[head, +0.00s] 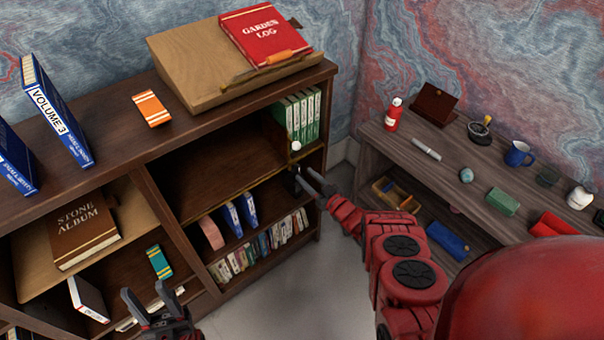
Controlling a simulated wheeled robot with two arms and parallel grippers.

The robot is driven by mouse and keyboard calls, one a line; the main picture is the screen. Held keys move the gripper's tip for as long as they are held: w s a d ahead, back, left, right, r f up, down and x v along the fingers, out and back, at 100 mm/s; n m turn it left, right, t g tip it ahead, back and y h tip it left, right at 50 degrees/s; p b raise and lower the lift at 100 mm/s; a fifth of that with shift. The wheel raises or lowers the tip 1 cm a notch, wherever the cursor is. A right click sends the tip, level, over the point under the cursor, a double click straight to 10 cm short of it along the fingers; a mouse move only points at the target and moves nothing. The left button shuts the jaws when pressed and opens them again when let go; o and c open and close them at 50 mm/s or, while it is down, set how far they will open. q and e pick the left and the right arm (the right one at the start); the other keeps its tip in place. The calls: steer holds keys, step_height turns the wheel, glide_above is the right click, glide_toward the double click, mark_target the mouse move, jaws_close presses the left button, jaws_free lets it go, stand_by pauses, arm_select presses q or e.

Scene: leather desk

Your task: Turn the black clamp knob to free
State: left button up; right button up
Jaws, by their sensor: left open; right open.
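I cannot make out a black clamp knob with certainty. A small pale round knob (296,146) shows at the front edge of the upper right shelf compartment, just below the green books (298,115). My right gripper (303,176) is open, a little below that knob in the picture, in front of the bookshelf's right side. It appears empty, and its dark fingers may hide a small dark part behind them. My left gripper (145,292) is open and empty at the bottom of the view, in front of the lower left shelves.
The bookshelf (110,110) carries a slanted wooden stand (185,65) with a red Garden Log (262,35). Blue Volume 3 (56,112) stands at left. A brown Stone Album (82,222) lies on a lower shelf. A side desk (440,175) with several small items stands right.

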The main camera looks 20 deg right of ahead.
mark_target(299, 170)
steer(key=shift+f+x, duration=0.2)
steer(key=shift+x, duration=0.75)
steer(key=shift+w+a+r+b, duration=0.2)
steer(key=shift+w+b, duration=0.15)
steer(key=shift+w, duration=0.2)
steer(key=shift+c, duration=0.2)
jaws_close()
